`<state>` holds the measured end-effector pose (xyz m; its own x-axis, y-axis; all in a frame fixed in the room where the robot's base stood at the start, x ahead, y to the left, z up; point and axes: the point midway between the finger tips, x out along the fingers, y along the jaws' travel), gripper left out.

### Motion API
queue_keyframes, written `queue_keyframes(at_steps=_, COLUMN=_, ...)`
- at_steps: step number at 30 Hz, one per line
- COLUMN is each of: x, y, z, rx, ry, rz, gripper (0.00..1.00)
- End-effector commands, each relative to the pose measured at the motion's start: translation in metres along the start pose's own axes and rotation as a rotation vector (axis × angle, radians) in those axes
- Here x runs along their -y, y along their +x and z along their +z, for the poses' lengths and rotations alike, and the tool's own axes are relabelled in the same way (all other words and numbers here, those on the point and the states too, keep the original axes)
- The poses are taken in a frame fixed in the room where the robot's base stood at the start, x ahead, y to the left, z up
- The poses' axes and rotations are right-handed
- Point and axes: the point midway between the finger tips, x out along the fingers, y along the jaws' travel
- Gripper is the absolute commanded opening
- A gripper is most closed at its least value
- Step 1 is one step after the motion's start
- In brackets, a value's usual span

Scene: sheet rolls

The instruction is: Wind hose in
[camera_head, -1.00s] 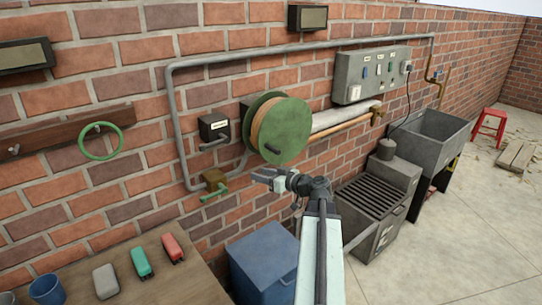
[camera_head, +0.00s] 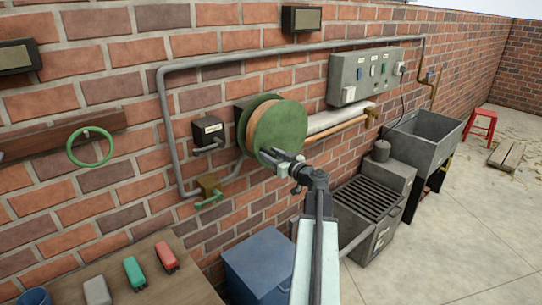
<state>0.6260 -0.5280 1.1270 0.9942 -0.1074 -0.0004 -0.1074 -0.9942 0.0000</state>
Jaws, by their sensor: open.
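The green hose reel (camera_head: 280,127) is mounted on the brick wall, with tan hose (camera_head: 243,122) wound on its drum behind the green disc. My gripper (camera_head: 266,156) is open at the lower front of the reel's disc and overlaps it in the picture. I cannot tell whether the fingers touch the disc or anything on it. No crank handle can be made out on the disc. No loose hose end is clearly visible.
A dark box with a lever (camera_head: 208,133) and a brass valve with green handle (camera_head: 210,190) are left of the reel. Below stand a blue bin (camera_head: 262,262) and a grilled grey unit (camera_head: 372,213). A workbench (camera_head: 185,292) is at lower left.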

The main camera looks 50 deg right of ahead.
Motion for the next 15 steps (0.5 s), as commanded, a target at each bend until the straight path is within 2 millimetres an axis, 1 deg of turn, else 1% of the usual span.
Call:
queue_keyframes(at_steps=6, x=0.0001, y=0.0002, z=0.0000, rx=0.000, ry=0.000, rz=0.000, gripper=0.41)
queue_keyframes(at_steps=8, x=0.0001, y=0.0002, z=0.0001, rx=0.000, ry=0.000, rz=0.000, gripper=0.25)
queue_keyframes(at_steps=9, x=0.0001, y=0.0001, z=0.0001, rx=0.000, ry=0.000, rz=0.000, gripper=0.14)
queue_keyframes(at_steps=10, x=0.0000, y=0.0001, z=0.0001, rx=0.000, ry=0.000, rz=0.000, gripper=0.05)
queue_keyframes(at_steps=11, x=0.0000, y=0.0001, z=0.0001, rx=0.000, ry=0.000, rz=0.000, gripper=0.00)
queue_keyframes(at_steps=15, x=-0.0002, y=-0.0001, z=0.0001, rx=0.000, ry=0.000, rz=0.000, gripper=0.00)
